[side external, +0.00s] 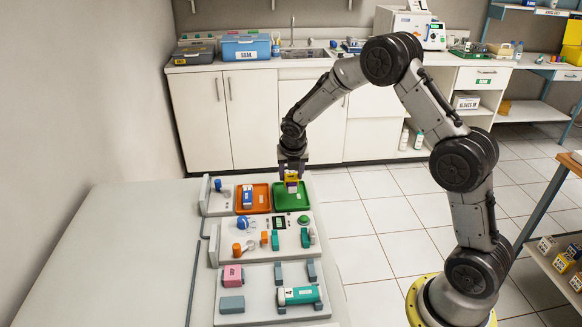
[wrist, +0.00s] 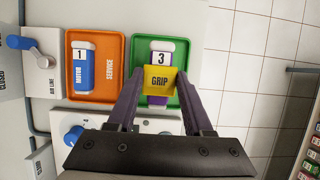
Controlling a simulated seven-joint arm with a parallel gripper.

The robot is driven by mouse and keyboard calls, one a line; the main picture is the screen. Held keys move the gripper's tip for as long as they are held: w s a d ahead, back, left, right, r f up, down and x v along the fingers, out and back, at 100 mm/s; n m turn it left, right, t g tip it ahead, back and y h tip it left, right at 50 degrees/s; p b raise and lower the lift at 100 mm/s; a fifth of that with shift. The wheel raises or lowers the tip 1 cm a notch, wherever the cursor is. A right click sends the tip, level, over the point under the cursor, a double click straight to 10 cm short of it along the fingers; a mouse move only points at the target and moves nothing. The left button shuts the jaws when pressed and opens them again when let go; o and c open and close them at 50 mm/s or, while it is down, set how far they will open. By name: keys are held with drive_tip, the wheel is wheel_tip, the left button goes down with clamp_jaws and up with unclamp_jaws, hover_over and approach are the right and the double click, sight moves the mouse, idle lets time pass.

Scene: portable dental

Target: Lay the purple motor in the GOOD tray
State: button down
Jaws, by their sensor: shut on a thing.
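The purple motor (wrist: 157,101) has a white top marked 3 and a yellow block marked GRIP. My gripper (wrist: 161,80) is shut on the motor at the yellow block, one finger on each side. In the side view, my gripper (side external: 292,168) points down and the motor (side external: 291,187) hangs from it at the green tray (side external: 304,204). The green tray (wrist: 136,43) shows around the motor in the wrist view; no GOOD lettering is readable on it. Whether the motor touches the tray floor I cannot tell.
An orange tray marked SERVICE (wrist: 114,80) is left of the green tray and holds a blue motor (wrist: 83,68) marked 1. A grey and blue air line fitting (wrist: 20,42) is farther left. Panels with several fittings (side external: 262,241) lie in front.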

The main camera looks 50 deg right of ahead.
drive_tip(key=shift+f, duration=2.2)
drive_tip(key=shift+c, duration=1.1)
unclamp_jaws()
drive_tip(key=shift+r, duration=0.1)
